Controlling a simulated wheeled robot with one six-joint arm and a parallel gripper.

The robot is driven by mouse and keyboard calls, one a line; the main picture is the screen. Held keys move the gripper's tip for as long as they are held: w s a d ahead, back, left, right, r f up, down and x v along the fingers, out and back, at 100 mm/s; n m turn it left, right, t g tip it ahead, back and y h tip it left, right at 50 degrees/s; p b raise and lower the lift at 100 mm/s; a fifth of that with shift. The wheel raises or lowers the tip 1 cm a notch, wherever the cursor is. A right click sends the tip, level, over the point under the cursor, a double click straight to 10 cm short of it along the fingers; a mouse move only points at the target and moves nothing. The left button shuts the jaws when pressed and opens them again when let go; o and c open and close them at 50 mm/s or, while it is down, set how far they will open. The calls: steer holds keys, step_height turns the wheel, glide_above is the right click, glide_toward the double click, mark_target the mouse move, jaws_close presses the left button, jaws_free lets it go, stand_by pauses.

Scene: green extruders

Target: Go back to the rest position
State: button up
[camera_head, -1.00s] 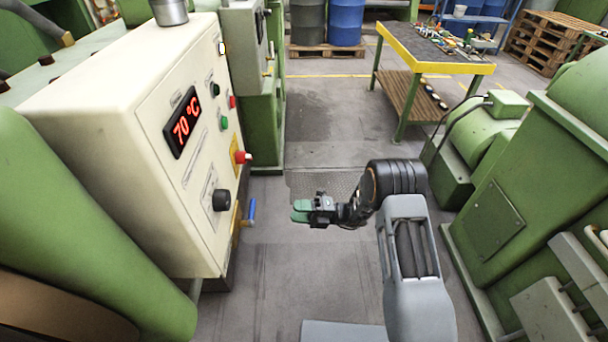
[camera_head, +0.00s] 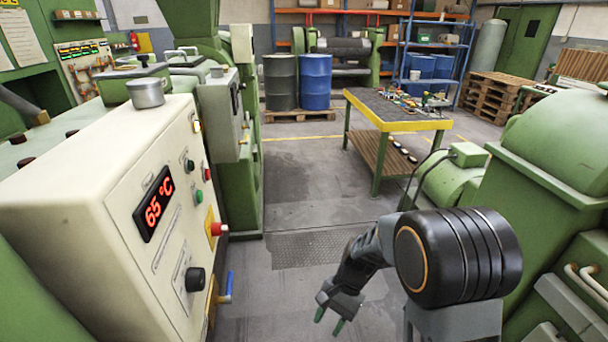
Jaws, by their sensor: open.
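My gripper (camera_head: 332,318) is at the lower middle of the view, at the end of my folded arm. Its two green-tipped fingers point down and are apart, with nothing between them. It hangs in free space over the grey floor, right of the cream control box (camera_head: 115,215). The box carries a red display (camera_head: 154,203) that reads 65 °C. On its front are a black knob (camera_head: 195,279), a red button (camera_head: 217,229) and a blue-handled lever (camera_head: 226,288). The gripper touches none of them.
Green machines stand close on the right, with a green motor (camera_head: 448,182) beside my arm. A yellow-edged workbench (camera_head: 397,126) with tools stands farther back. A black drum (camera_head: 280,83) and a blue drum (camera_head: 315,82) stand on a pallet (camera_head: 299,115). The floor aisle (camera_head: 303,205) between is clear.

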steer(key=s+d+r+n+t+h, duration=0.2)
steer(key=d+r+n+t, duration=0.1)
steer(key=r, duration=0.4)
steer(key=s+d+r+n+t+h, duration=0.1)
steer(key=d+r+n+t+h, duration=0.1)
steer(key=d+r+t, duration=0.4)
step_height(320, 180, up, 2)
steer(key=shift+s+d+r+n+h, duration=0.25)
steer(key=shift+s+d+n+h, duration=0.15)
steer(key=shift+d+n, duration=0.35)
steer(key=shift+a, duration=0.1)
